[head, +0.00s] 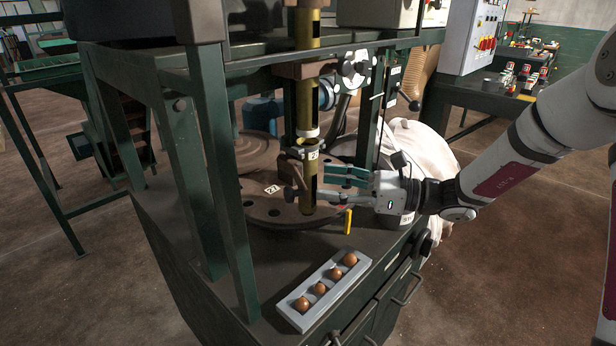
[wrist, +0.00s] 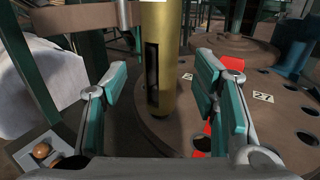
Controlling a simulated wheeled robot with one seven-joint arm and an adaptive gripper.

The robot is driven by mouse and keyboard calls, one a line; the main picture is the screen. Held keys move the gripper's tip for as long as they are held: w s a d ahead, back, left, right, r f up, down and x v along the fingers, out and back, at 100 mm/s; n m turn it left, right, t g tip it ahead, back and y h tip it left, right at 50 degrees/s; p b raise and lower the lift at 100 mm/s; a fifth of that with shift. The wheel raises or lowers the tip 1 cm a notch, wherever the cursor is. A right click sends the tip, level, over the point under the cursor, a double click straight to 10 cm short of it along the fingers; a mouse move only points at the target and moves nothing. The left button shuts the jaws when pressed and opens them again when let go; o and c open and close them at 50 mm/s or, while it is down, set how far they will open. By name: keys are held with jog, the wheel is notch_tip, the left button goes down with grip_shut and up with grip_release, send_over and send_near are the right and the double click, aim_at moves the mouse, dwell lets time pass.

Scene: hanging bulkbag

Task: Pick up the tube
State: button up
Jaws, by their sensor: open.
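A brass tube (head: 309,180) with a dark slot in its side stands upright over the round brown plate (head: 262,212) of the machine. It lines up below a longer brass column (head: 307,95); whether the two are joined is unclear. My gripper (head: 328,184) is open and comes in from the right at the tube's lower part. In the wrist view the tube (wrist: 160,70) stands between and beyond the two teal fingers of my gripper (wrist: 160,80), with gaps showing on both sides. I see no grip on it.
A grey tray (head: 300,322) with several copper balls lies on the bench's front corner. Green frame posts (head: 222,170) stand left of the plate. A white sack (head: 425,150) is behind my gripper. A red piece (wrist: 202,143) shows by the right finger in the wrist view.

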aim_at(308, 179)
jog(key=shift+w+a+r+b, duration=0.1)
jog(key=shift+w+a+b, duration=0.1)
jog(key=shift+a, duration=0.65)
jog(key=shift+w+a+r+b, duration=0.1)
jog(key=shift+a+b, duration=0.15)
jog(key=shift+a, duration=0.65)
jog(key=shift+w+a+b, duration=0.1)
jog(key=shift+a+b, duration=0.1)
jog(key=shift+a, duration=0.65)
grip_shut()
jog(key=shift+r, duration=0.1)
